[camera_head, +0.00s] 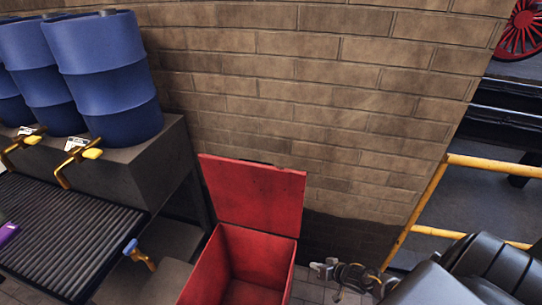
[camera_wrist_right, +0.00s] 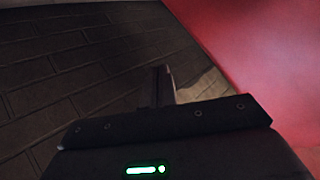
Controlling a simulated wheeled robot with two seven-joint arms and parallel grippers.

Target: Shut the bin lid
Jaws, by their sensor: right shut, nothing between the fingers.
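The red bin (camera_head: 202,272) stands open on the floor against the brick wall. Its red lid (camera_head: 253,194) is raised, standing nearly upright at the bin's back edge and close to the wall. My right gripper (camera_head: 320,268) is just right of the bin, below the lid's right edge. In the right wrist view its fingers (camera_wrist_right: 163,86) are together and empty. A red surface (camera_wrist_right: 255,45) fills the right of that view; I cannot tell whether it is the lid or the bin's side. My left gripper is not in view.
Blue barrels (camera_head: 105,75) with yellow taps stand on a grey block at the left, above a ribbed dark surface (camera_head: 60,235). A yellow railing (camera_head: 425,212) is at the right, near my right arm. The brick wall (camera_head: 300,90) stands behind the bin.

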